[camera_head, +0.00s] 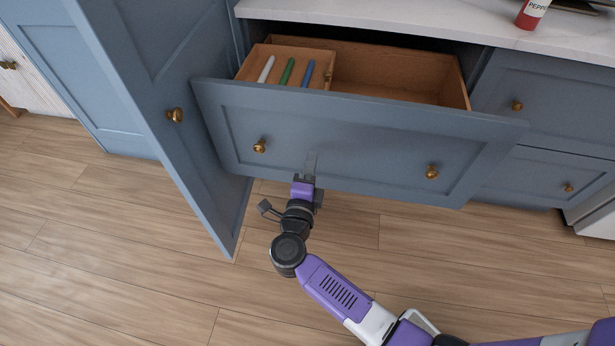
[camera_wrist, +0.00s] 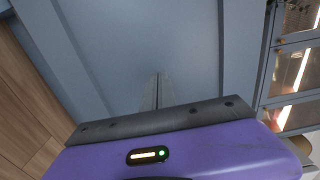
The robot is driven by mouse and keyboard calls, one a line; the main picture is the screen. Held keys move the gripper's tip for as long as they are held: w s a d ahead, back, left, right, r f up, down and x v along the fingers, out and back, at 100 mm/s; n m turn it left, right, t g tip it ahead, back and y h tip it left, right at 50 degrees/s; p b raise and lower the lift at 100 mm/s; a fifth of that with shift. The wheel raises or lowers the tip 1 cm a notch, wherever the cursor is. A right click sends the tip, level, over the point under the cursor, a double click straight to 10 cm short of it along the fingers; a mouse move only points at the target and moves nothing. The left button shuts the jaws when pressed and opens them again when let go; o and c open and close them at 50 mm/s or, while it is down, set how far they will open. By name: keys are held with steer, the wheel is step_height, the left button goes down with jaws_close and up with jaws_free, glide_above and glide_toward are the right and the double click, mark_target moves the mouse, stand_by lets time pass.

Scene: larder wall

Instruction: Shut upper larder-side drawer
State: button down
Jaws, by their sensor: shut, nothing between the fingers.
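The upper larder-side drawer (camera_head: 340,147) stands pulled well out of the blue cabinet under the counter. Its blue front has two brass knobs (camera_head: 260,146), (camera_head: 432,172), and its wooden inside shows from above. My gripper (camera_head: 311,160) is shut and empty in front of the lower middle of the drawer front, between the knobs. In the wrist view, my gripper's fingers (camera_wrist: 158,90) point at the blue drawer front (camera_wrist: 135,40), which fills most of the picture. I cannot tell whether the fingertips touch it.
A tall blue larder door (camera_head: 170,60) stands open just left of the drawer. The drawer's left compartment holds a white, a green and a blue stick (camera_head: 308,73). Shut drawers (camera_head: 545,100) are at right. A red-labelled bottle (camera_head: 531,12) stands on the counter (camera_head: 400,15). The wooden floor is clear.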

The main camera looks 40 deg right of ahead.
steer(key=shift+x, duration=0.8)
steer(key=shift+w+d, duration=0.4)
steer(key=shift+d, duration=0.1)
steer(key=b+x, duration=1.1)
steer(key=x, duration=2.1)
steer(key=shift+w+r+b, duration=0.15)
steer(key=shift+r+b, duration=0.15)
steer(key=shift+d+r, duration=0.1)
steer(key=shift+d, duration=0.1)
